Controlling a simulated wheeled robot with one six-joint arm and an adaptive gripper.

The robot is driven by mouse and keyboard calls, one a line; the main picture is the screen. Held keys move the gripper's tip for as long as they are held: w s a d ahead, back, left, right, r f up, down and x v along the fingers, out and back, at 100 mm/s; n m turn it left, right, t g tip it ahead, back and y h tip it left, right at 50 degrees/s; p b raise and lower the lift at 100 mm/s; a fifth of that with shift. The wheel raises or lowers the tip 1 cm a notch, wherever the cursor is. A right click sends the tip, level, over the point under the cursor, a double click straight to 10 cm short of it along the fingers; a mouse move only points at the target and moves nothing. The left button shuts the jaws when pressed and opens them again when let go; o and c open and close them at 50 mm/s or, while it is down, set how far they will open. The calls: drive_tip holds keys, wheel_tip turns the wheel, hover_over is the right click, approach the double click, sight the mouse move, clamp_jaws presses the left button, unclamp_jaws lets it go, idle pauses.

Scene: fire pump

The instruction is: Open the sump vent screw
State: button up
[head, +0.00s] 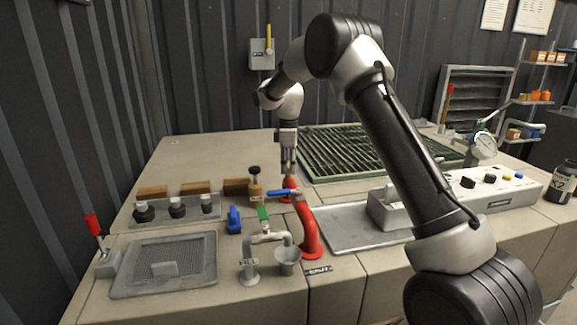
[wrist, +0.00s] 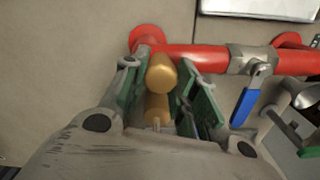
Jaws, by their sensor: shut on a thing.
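A brass-coloured round piece (wrist: 161,74), which looks like the vent screw, stands beside a red pipe (wrist: 195,58) in the wrist view. My gripper (wrist: 162,92) has its two green-padded fingers on either side of it and is shut on it. In the head view my gripper (head: 288,166) points straight down over the far end of the red pipe (head: 308,228). A little brass (head: 289,172) shows between the fingertips there. The screw's lower part and its thread are hidden, so I cannot tell how far it is turned.
A blue valve lever (head: 279,192) sits on the pipe, close to my gripper. A brass valve with a black knob (head: 255,182) stands just left. A green grating (head: 350,150) lies behind right. The back-left bench is clear.

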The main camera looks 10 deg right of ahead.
drive_tip(key=o, duration=1)
wheel_tip(320, 180, up, 12)
